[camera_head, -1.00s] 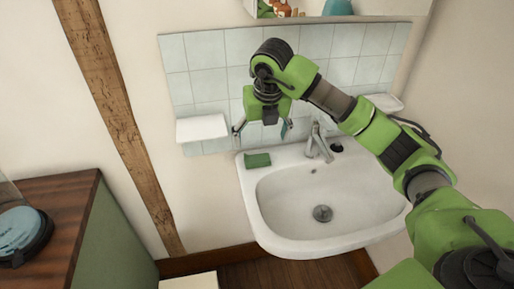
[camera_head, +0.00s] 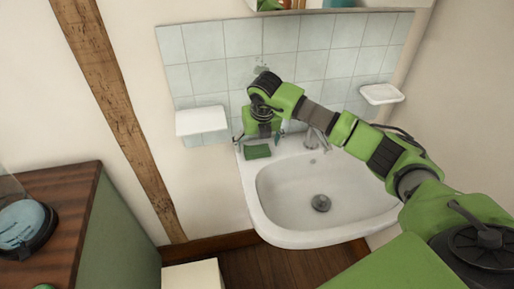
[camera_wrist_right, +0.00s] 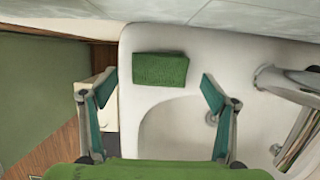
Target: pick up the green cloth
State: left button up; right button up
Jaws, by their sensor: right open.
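The green cloth (camera_head: 257,152) is a small folded rectangle lying flat on the back left corner of the white sink (camera_head: 262,218). In the right wrist view the cloth (camera_wrist_right: 160,69) lies ahead of and between my two spread fingertips, with clear space on both sides. My right gripper (camera_head: 262,141) is open and empty, pointing down just above and behind the cloth in the head view. It also shows in the right wrist view (camera_wrist_right: 157,92). My left gripper is not in view.
The tap (camera_head: 311,138) stands on the sink to the right of the gripper. A white shelf (camera_head: 201,121) and a soap dish (camera_head: 381,94) are on the tiled wall. A wooden-topped cabinet (camera_head: 62,191) stands at left. The basin is empty.

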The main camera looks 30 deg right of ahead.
jog(key=x, duration=0.2)
jog(key=shift+w+d+f, duration=0.1)
jog(key=shift+w+f, duration=0.05)
jog(key=shift+f, duration=0.15)
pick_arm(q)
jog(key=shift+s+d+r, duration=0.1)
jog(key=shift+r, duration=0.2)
pick_arm(e)
jog(key=c, duration=1.2)
jog(key=shift+o, duration=0.2)
jog(key=shift+r, duration=0.15)
